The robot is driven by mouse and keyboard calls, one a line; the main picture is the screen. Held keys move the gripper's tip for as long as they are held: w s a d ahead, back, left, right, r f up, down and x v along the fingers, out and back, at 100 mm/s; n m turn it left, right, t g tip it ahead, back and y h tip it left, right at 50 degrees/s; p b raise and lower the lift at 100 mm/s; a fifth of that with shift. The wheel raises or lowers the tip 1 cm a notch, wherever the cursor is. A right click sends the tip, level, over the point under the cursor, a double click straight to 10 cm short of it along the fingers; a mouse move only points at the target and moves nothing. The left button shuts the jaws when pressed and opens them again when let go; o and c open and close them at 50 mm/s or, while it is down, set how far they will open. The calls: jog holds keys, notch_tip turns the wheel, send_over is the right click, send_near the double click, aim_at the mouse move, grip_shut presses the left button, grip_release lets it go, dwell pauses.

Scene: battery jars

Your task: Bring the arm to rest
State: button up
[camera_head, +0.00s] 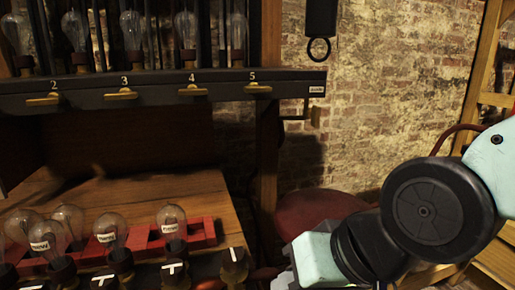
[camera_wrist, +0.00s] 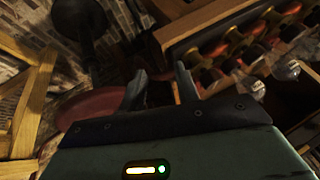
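My arm enters from the right in the head view, bent, with its lower link reaching down past the picture's bottom edge. My gripper is outside the head view. In the wrist view my gripper (camera_wrist: 160,88) shows its two dark fingers spread apart with nothing between them. It hangs in free space, with the red round seat (camera_wrist: 88,108) to its left and the bench with the red rack to its right.
Glass bulbs (camera_head: 170,221) stand in and before a red rack (camera_head: 203,234) on the wooden bench (camera_head: 190,186). A dark shelf (camera_head: 150,92) numbered 2 to 5 holds more bulbs. A red seat (camera_head: 315,208) stands near my arm. A brick wall (camera_head: 390,80) is behind.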

jog(key=s+d+f+n+g+h, duration=0.5)
jog(key=s+d+n, duration=0.1)
jog(key=d, duration=0.3)
notch_tip(320, 180, up, 18)
jog(key=p, duration=1.8)
jog(key=shift+a+m+t, duration=0.25)
jog(key=shift+m+t, duration=0.05)
